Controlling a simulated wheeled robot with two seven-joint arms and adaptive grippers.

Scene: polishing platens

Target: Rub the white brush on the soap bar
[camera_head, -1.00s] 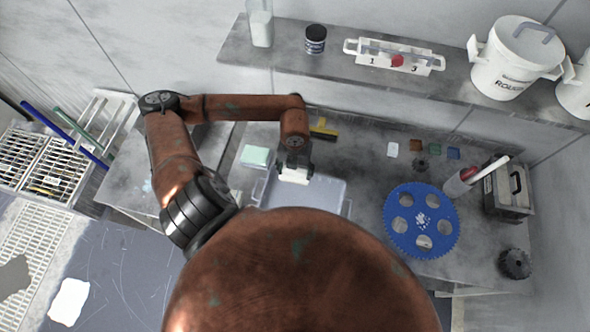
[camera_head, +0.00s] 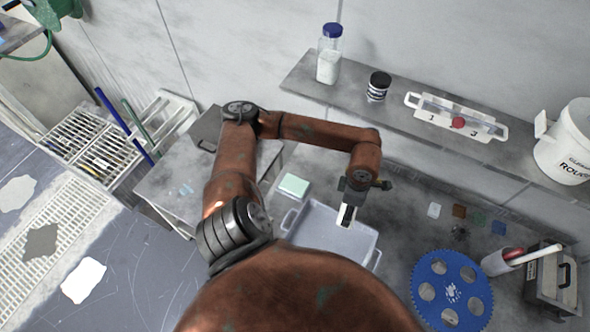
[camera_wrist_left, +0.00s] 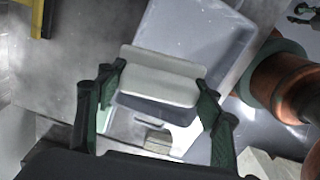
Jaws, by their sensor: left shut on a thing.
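My left gripper (camera_head: 346,214) is above the grey tray (camera_head: 318,238), near its upper right part in the head view. It is shut on the white brush, a pale block that lies between the two fingers in the left wrist view (camera_wrist_left: 160,82). In the head view only a narrow white piece of it shows. The pale green soap bar (camera_head: 293,186) lies on the bench just left of the tray, apart from the gripper. A pale block (camera_wrist_left: 158,138) below the brush in the wrist view is partly hidden; I cannot tell if it is the soap. My right gripper is out of view.
A blue toothed disc (camera_head: 452,288) and a cup with a white-handled tool (camera_head: 497,262) stand at the right. The shelf (camera_head: 395,112) behind holds a jar (camera_head: 329,66), a black pot (camera_head: 378,86) and a white bucket (camera_head: 568,150). Small coloured squares lie near the shelf.

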